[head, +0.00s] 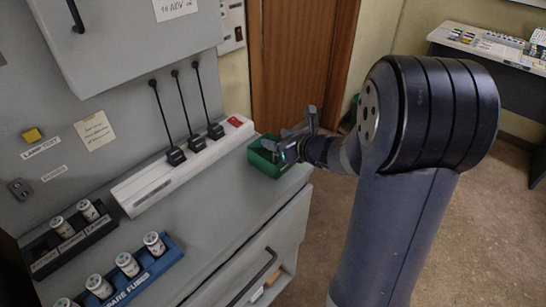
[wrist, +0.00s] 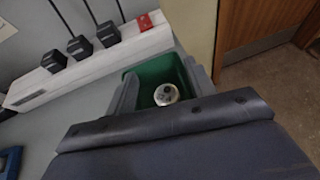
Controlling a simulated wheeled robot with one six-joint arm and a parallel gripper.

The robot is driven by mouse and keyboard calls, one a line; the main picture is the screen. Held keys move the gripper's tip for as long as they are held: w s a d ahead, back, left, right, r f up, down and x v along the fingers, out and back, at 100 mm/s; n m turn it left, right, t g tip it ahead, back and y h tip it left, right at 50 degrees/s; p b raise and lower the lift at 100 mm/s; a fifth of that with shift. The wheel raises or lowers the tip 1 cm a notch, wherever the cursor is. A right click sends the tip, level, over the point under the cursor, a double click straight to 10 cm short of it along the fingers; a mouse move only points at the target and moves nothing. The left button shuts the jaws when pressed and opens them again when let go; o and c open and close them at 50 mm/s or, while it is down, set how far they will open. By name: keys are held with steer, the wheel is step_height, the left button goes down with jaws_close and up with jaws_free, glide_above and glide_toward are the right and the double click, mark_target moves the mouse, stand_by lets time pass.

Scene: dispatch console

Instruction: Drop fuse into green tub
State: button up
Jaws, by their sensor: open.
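The green tub (head: 262,160) stands at the right end of the grey console top. It also shows in the wrist view (wrist: 148,70), beyond my gripper's edge. A pale fuse (wrist: 166,95) is inside the tub, its round end facing up; whether it touches the tub floor is hard to tell. My gripper (head: 290,142) is at the tub, with its fingers open. In the wrist view the fingers (wrist: 163,88) stand apart on either side of the fuse, with gaps visible. The fuse is hidden in the head view.
A white power strip (head: 180,168) with several black plugs runs left of the tub. A black rack (head: 72,240) with fuses and a blue spare-fuse rack (head: 140,284) lie at front left. A grey cabinet (head: 125,50) overhangs the console. The floor right of the console is clear.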

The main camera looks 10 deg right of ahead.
steer(key=v, duration=1.1)
steer(key=shift+w+f, duration=0.1)
steer(key=x, duration=1.1)
steer(key=shift+a, duration=0.15)
step_height(320, 180, up, 4)
steer(key=p, duration=0.3)
steer(key=shift+r+p, duration=0.55)
steer(key=shift+r, duration=0.05)
